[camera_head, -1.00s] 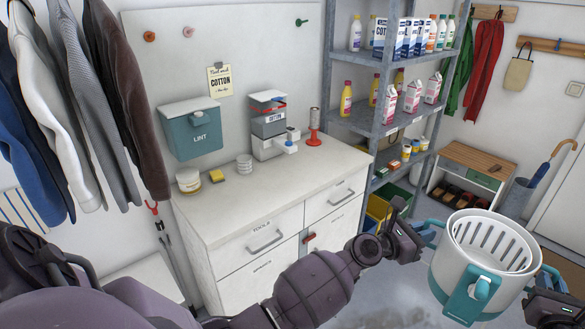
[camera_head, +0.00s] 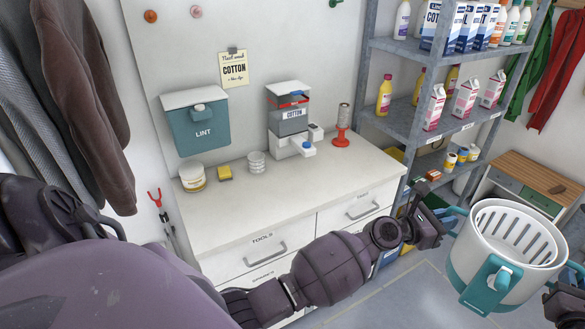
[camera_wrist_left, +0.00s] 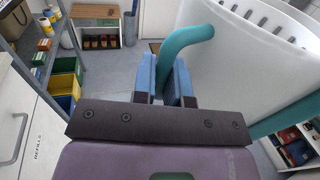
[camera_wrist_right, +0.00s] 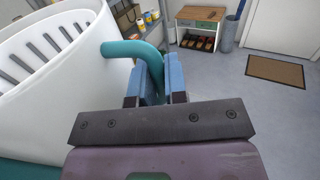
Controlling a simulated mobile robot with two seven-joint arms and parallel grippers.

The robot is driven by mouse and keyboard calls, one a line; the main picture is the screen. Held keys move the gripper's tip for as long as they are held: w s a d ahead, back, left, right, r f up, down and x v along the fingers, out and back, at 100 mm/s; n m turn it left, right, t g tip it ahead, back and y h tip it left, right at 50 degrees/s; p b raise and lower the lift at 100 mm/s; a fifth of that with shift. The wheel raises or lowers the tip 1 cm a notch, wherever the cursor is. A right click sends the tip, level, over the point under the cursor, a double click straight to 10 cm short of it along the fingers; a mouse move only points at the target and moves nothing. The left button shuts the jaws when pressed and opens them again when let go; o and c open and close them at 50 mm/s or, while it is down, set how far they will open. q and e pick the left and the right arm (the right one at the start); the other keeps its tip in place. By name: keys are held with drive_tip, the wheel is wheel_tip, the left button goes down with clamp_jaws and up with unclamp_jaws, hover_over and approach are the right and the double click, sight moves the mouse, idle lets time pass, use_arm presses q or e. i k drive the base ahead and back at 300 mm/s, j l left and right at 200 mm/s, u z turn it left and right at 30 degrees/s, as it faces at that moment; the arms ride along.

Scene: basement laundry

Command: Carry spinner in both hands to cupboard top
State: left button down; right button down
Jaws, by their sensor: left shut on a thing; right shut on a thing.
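The spinner (camera_head: 508,240) is a white slotted basket-like drum with teal trim and a teal front piece. It hangs upright in the air at the right of the head view. My left gripper (camera_head: 452,217) is shut on its teal handle on one side, as the left wrist view (camera_wrist_left: 176,88) shows. My right gripper (camera_wrist_right: 162,85) is shut on the opposite teal handle in the right wrist view. In the head view my right arm is mostly cut off at the right edge. The white cupboard top (camera_head: 290,204) is to the left of the spinner and lower wall items stand behind it.
On the cupboard top are a tub (camera_head: 192,178), a yellow sponge (camera_head: 225,173), a stack of white rings (camera_head: 257,162), a cotton dispenser (camera_head: 291,120) and a red stand (camera_head: 341,138), all toward the back. Its front strip is clear. Grey shelving (camera_head: 408,118) stands right of it.

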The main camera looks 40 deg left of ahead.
sight(254, 199)
drive_tip(key=i+l+u, duration=0.1)
drive_tip(key=i+u, duration=0.25)
drive_tip(key=i, duration=0.25)
drive_tip(key=u, duration=0.5)
drive_tip(key=i+l+u, duration=0.1)
drive_tip(key=u, duration=0.35)
drive_tip(key=i+l+u, duration=0.1)
drive_tip(key=u, duration=0.4)
drive_tip(key=i+l+u, duration=0.15)
drive_tip(key=u, duration=0.45)
